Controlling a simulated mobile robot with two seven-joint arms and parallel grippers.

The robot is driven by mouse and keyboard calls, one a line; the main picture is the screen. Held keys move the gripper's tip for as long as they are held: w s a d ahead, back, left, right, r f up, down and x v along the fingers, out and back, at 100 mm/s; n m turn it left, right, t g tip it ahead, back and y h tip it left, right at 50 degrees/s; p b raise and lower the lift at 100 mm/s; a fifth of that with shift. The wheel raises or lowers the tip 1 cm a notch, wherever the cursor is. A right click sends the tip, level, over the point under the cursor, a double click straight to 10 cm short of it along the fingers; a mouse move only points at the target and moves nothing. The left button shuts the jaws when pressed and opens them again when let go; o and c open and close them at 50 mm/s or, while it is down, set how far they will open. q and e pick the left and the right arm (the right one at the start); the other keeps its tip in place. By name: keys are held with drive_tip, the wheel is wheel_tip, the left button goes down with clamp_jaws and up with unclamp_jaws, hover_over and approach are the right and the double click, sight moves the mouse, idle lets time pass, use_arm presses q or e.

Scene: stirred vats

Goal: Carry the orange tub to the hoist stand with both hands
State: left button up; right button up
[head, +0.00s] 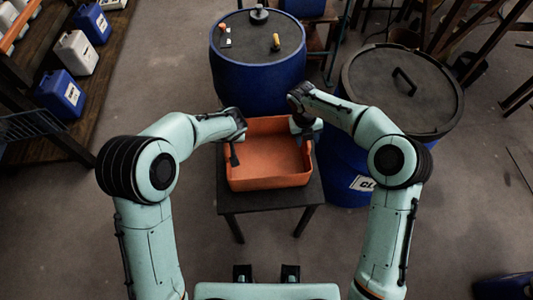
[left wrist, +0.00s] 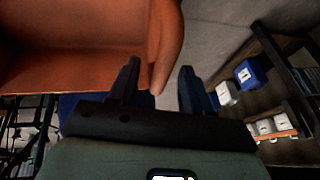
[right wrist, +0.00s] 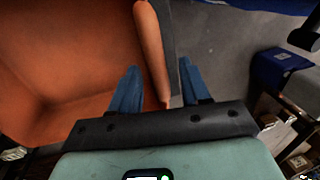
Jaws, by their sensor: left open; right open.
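The orange tub (head: 268,160), open-topped and seemingly empty, rests upright on a small dark table (head: 262,197) in front of me. My left gripper (head: 235,150) is open at the tub's left side; in the left wrist view its fingers (left wrist: 160,66) appear on either side of the tub's rim (left wrist: 166,45). My right gripper (head: 304,126) is open at the tub's right side near its far corner; in the right wrist view its fingers (right wrist: 158,66) appear on either side of the rim (right wrist: 150,45). Neither grips the wall. I cannot pick out the hoist stand.
A blue vat (head: 258,75) with a dark lid stands right behind the table. A second, dark-lidded vat (head: 402,90) stands to the right. Shelves with canisters (head: 60,92) line the left. Bare floor (head: 160,65) lies between shelves and vats.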

use_arm(q)
drive_tip(key=shift+w+f, duration=0.2)
drive_tip(key=shift+f, duration=0.2)
use_arm(e)
drive_tip(key=shift+f, duration=0.5)
use_arm(q)
drive_tip(key=shift+a, duration=0.1)
clamp_jaws()
use_arm(e)
clamp_jaws()
use_arm(q)
drive_tip(key=shift+r, duration=0.1)
use_arm(e)
drive_tip(key=shift+r, duration=0.1)
